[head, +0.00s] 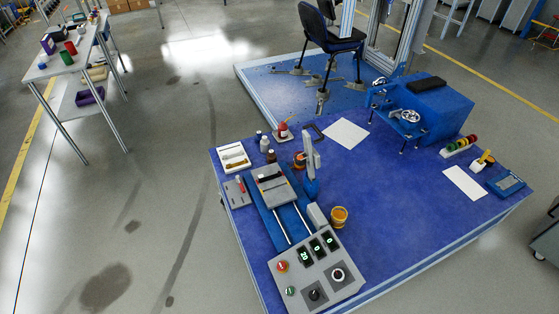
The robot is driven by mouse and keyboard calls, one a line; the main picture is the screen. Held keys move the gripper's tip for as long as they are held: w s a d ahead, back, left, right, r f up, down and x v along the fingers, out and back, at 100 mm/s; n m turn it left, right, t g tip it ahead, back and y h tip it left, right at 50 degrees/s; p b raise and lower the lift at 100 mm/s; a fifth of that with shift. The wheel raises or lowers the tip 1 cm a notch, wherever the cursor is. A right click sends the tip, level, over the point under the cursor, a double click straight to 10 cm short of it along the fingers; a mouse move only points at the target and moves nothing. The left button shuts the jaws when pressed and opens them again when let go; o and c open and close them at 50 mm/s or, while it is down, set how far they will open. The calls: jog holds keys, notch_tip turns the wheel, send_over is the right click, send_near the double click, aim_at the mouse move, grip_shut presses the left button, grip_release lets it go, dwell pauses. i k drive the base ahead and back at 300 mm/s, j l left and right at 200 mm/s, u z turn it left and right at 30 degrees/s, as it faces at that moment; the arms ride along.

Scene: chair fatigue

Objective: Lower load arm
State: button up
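I cannot tell which part is the load arm; the top of the rig is out of frame. A grey control panel (318,272) at the near table edge has a black joystick (314,294), a red button (282,266), a green button (291,291), a dial (338,275) and green displays. My gripper is not in view.
The blue table (390,215) carries a grey slide fixture (271,187), a grey-blue upright piece (311,165), a yellow cup (339,217), a blue machine (430,103) and white sheets (346,133). A side table (65,62) stands left. Open floor lies between.

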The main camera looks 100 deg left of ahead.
aim_at(313, 158)
jog(key=i+j+u, duration=0.2)
jog(key=u, duration=0.3)
jog(key=i+u, duration=0.3)
jog(key=u, duration=0.15)
jog(key=i+u, duration=0.3)
jog(key=u, duration=0.2)
jog(key=i+l+u, duration=0.15)
jog(key=u, duration=0.3)
jog(key=i+l+u, duration=0.25)
jog(key=u, duration=0.25)
jog(key=i+l+u, duration=0.3)
jog(key=u, duration=0.15)
jog(key=i+l+u, duration=0.1)
jog(key=l+u, duration=0.4)
jog(key=i+l+u, duration=0.15)
jog(key=u, duration=0.25)
jog(key=i+l+u, duration=0.15)
jog(key=u, duration=0.3)
jog(key=i+l+u, duration=0.15)
jog(key=u, duration=0.25)
jog(key=i+u, duration=0.15)
jog(key=u, duration=0.6)
